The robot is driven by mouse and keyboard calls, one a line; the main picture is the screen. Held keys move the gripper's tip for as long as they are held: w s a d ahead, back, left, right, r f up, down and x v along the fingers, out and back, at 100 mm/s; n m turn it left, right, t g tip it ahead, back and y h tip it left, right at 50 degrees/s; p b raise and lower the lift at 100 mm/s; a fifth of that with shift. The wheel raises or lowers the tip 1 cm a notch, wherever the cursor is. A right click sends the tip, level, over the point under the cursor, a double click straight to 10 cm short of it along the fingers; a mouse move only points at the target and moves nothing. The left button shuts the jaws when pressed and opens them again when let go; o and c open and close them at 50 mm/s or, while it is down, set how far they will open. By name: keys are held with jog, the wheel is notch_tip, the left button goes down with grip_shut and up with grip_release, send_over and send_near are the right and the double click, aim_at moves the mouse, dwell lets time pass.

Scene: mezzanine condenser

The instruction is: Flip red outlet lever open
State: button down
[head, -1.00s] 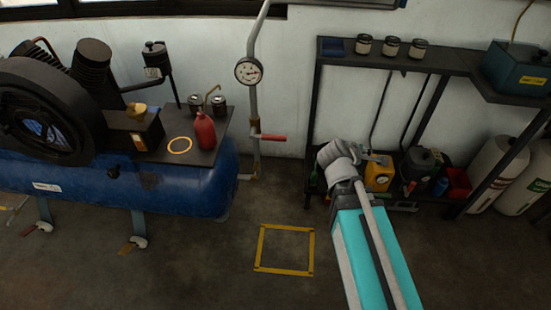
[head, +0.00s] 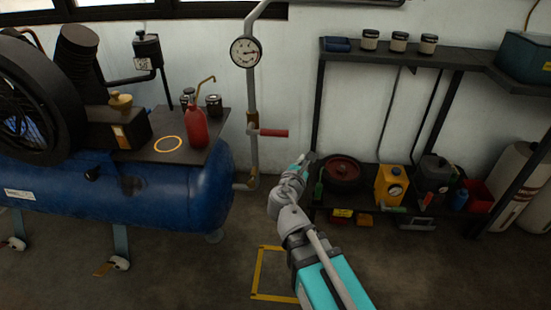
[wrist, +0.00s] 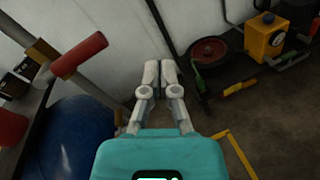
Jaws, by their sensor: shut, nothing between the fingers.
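The red outlet lever (head: 272,133) sticks out to the right, level, from a brass valve (head: 253,124) on the vertical grey pipe (head: 254,152) by the wall. In the wrist view the red lever (wrist: 80,54) is at the upper left, on its pipe. My gripper (head: 307,160) is in the head view below and to the right of the lever, apart from it. In the wrist view my gripper (wrist: 159,72) has its fingers together, empty, to the right of the lever and not touching it.
A blue compressor tank (head: 190,185) stands left, with a red oil can (head: 196,128) on its top plate. A black shelf (head: 400,58) with jars stands right, with a yellow device (head: 390,183) on its lower level. A pressure gauge (head: 245,52) sits above the lever.

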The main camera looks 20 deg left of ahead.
aim_at(268, 133)
jog(key=s+a+f+n+t+y+b, duration=0.1)
jog(key=s+a+f+n+y+b, duration=0.3)
jog(key=a+f+n+b, duration=0.1)
jog(key=a+n+b, duration=0.1)
jog(key=a+n, duration=0.1)
jog(key=a, duration=0.1)
jog(key=shift+a+f, duration=0.3)
jog(key=shift+w, duration=0.15)
jog(key=w+a+r+p, duration=0.2)
jog(key=w+r+p, duration=0.2)
jog(key=w, duration=0.6)
jog(key=shift+w+a+r, duration=0.15)
jog(key=shift+a+r, duration=0.1)
jog(key=shift+d, duration=0.1)
dwell(0.4)
